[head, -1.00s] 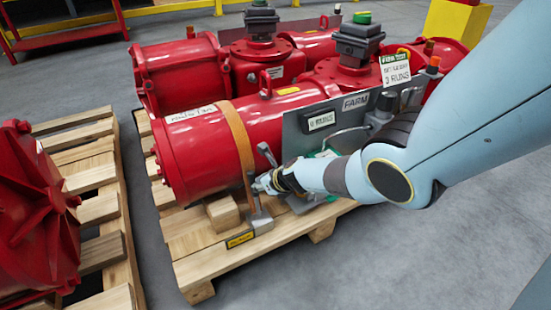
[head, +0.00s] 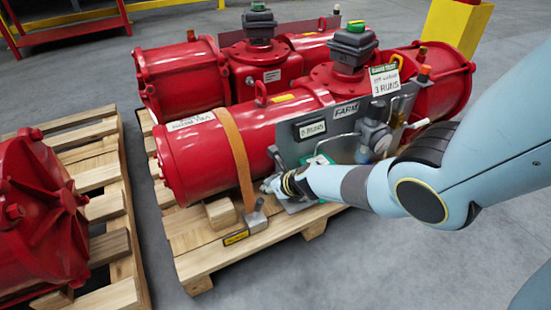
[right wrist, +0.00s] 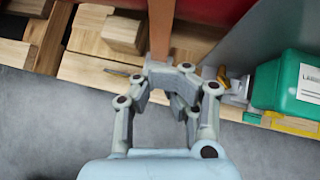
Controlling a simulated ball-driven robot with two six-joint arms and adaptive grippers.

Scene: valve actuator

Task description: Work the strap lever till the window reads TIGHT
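An orange-brown strap (head: 238,155) runs over the red cylinder (head: 190,158) down to a grey ratchet with a short lever (head: 257,206) at the pallet's front edge. The strap also shows in the right wrist view (right wrist: 161,30). A small dark window with yellow lettering (head: 236,237) sits beside the ratchet; its text is too small to read. My right gripper (head: 268,186) is just right of the strap, above and right of the lever. My left gripper is out of view.
A grey panel (head: 290,150) with signs and pipework stands right of the strap. A green box (right wrist: 290,83) is close to the right of my right gripper. Wooden blocks (head: 221,213) lie under the cylinder. Another pallet (head: 98,207) stands at left. Grey floor in front is clear.

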